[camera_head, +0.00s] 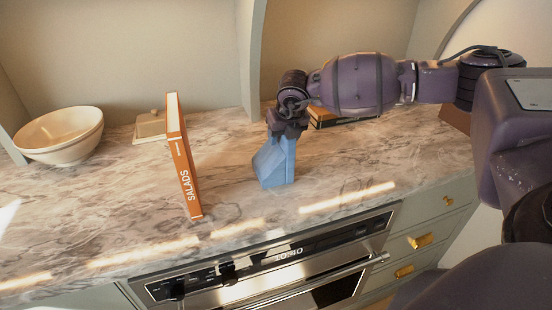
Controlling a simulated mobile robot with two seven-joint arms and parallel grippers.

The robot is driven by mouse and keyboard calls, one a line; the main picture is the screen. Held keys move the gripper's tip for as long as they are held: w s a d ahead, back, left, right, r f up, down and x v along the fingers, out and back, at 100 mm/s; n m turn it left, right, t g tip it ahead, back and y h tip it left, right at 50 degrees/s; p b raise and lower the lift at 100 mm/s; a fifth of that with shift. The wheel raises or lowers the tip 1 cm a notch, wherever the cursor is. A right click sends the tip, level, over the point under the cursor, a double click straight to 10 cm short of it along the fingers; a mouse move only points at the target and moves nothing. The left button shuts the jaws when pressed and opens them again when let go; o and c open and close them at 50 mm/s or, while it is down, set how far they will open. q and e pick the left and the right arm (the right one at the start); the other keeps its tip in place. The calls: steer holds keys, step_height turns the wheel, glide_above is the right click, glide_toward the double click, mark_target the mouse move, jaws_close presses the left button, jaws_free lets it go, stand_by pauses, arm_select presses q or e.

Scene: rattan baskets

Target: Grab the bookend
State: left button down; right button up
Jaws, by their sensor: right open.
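The bookend (273,165) is a blue wedge-shaped block standing on the marble counter, near the middle of the head view. My right arm comes in from the right, and my right gripper (287,128) points down at the top of the bookend. The gripper is open, and its fingertips are at or just over the bookend's upper edge. I cannot tell whether they touch it. The gripper hides part of the bookend's top. My left gripper is not in view.
An orange book (184,160) marked SALADS stands upright left of the bookend. A cream bowl (60,136) and a small board (150,128) are at the back left. Another book (325,118) lies behind my right arm. An oven (270,268) is below the counter's front edge.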

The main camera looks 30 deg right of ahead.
jaws_close()
stand_by(0.3)
stand_by(1.2)
